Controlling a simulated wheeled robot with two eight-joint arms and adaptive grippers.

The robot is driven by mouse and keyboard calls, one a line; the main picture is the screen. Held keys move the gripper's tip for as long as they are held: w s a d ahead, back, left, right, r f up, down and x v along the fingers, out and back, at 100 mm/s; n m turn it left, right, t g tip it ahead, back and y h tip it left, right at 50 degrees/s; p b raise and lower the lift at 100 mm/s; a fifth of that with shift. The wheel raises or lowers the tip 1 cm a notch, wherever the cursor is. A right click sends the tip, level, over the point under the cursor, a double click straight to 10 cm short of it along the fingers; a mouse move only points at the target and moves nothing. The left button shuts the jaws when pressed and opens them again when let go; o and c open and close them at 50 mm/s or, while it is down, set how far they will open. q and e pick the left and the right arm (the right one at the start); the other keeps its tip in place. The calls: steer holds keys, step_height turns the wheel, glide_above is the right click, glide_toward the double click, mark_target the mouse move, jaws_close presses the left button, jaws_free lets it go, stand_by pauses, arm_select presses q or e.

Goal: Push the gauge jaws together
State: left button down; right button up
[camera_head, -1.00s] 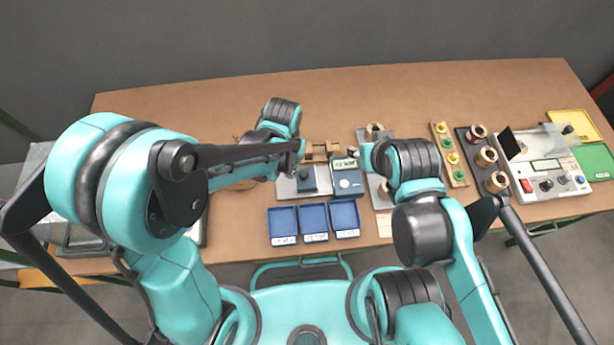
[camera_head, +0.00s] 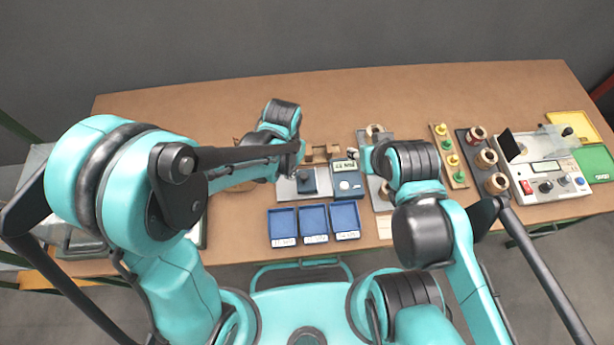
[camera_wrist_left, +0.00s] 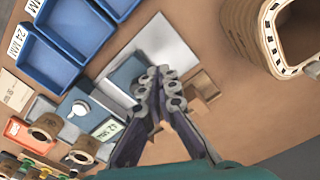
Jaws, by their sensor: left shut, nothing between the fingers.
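The gauge has a blue body (camera_head: 348,183) with a lit display and a dark blue jaw block (camera_head: 307,181) to its left on a silver plate (camera_head: 286,188). In the head view a narrow gap shows between block and body. In the left wrist view the block (camera_wrist_left: 127,73), body (camera_wrist_left: 82,103) and plate (camera_wrist_left: 172,48) show again. My left gripper (camera_wrist_left: 160,82) is shut and empty, its tips over the plate close beside the block; contact cannot be told. In the head view my arm hides its fingers.
Three blue trays (camera_head: 314,224) stand in front of the gauge. Brown blocks (camera_head: 322,152) lie behind it. A large coil (camera_wrist_left: 268,30) is near my left gripper. Coils on a grey board (camera_head: 384,203) stand to the right. The back of the table is clear.

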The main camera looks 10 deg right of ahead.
mark_target(309, 180)
arm_select(q)
steer(key=shift+f, duration=0.1)
steer(key=shift+f+b, duration=1.2)
steer(key=shift+f, duration=0.05)
steer(key=shift+d, duration=0.1)
steer(key=shift+d, duration=2.9)
steer(key=shift+a, duration=0.2)
